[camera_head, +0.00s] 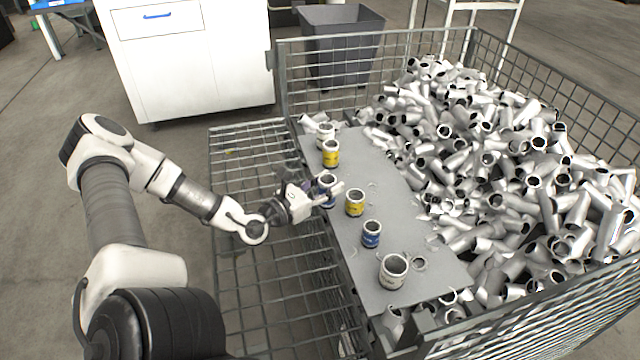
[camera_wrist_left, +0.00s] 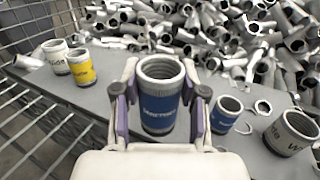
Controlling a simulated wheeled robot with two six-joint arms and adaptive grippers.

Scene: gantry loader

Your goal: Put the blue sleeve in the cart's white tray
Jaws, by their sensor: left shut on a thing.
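My left gripper (camera_head: 328,193) reaches in from the left over the grey board and is shut on a blue sleeve (camera_head: 325,187). In the left wrist view the sleeve (camera_wrist_left: 160,98) stands upright between the two fingers, its open top facing up. I cannot tell whether its base touches the board. A second blue sleeve (camera_head: 371,234) stands nearer on the board; it also shows right of the fingers in the left wrist view (camera_wrist_left: 226,114). I cannot make out the cart's white tray in either view. My right gripper is not in view.
On the grey board (camera_head: 425,275) stand yellow sleeves (camera_head: 355,203) (camera_head: 331,153) and white ones (camera_head: 393,270) (camera_head: 325,135), with loose rings. A wire cage (camera_head: 375,42) full of metal pipe pieces (camera_head: 480,150) lies right. A white cabinet (camera_head: 195,65) and grey bin (camera_head: 340,40) stand behind.

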